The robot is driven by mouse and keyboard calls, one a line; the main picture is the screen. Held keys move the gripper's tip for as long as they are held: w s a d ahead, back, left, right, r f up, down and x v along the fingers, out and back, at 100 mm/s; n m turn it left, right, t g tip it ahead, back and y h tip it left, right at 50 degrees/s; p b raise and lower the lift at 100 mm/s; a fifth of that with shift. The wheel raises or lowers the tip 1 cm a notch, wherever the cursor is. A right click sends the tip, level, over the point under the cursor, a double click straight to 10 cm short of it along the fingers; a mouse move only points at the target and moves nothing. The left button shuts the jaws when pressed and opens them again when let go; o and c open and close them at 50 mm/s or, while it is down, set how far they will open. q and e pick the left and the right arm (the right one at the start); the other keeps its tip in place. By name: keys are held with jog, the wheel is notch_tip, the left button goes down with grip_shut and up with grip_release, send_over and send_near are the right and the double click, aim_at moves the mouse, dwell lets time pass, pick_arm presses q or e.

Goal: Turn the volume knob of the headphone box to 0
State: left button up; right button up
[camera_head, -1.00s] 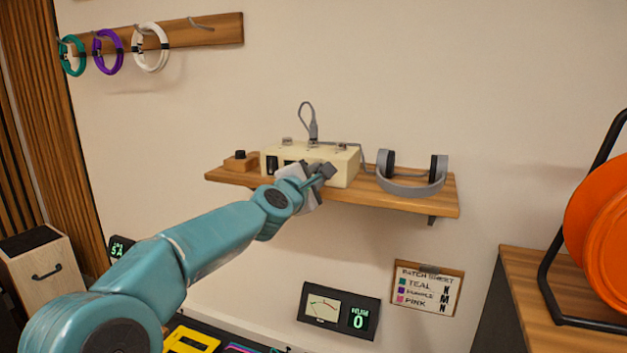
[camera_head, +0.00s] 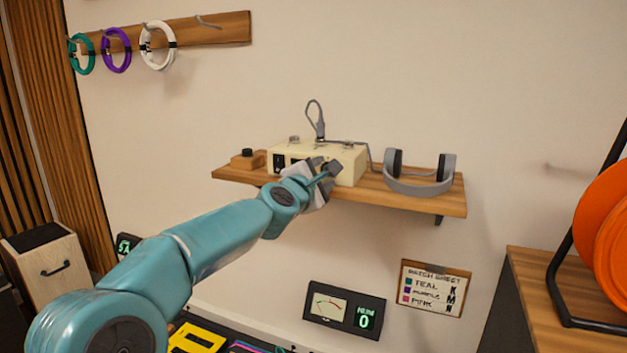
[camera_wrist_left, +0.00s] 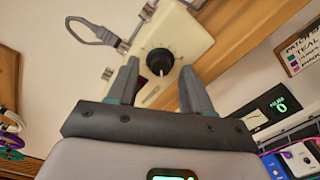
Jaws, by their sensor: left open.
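The headphone box (camera_head: 352,162) is a cream box on the wooden wall shelf, with small knobs or plugs on top and a grey cable. Its black volume knob (camera_wrist_left: 160,61) with a pale pointer line shows on the front face in the left wrist view. My left gripper (camera_head: 330,168) is at the front of the box, covering part of that face in the head view. In the left wrist view its two fingers (camera_wrist_left: 158,88) are open, one on each side just short of the knob, and do not visibly grip it. My right gripper is not in view.
Grey headphones (camera_head: 420,182) lie on the shelf (camera_head: 445,203) right of the box. A small wooden block with a black knob (camera_head: 247,158) stands left. Below hang a meter panel reading 0 (camera_head: 342,309) and a patch sheet (camera_head: 434,288). An orange reel (camera_head: 605,225) stands at right.

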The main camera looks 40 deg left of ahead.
pick_arm(q)
jog(key=v, duration=1.6)
jog(key=shift+b, duration=0.35)
jog(key=shift+s, duration=0.1)
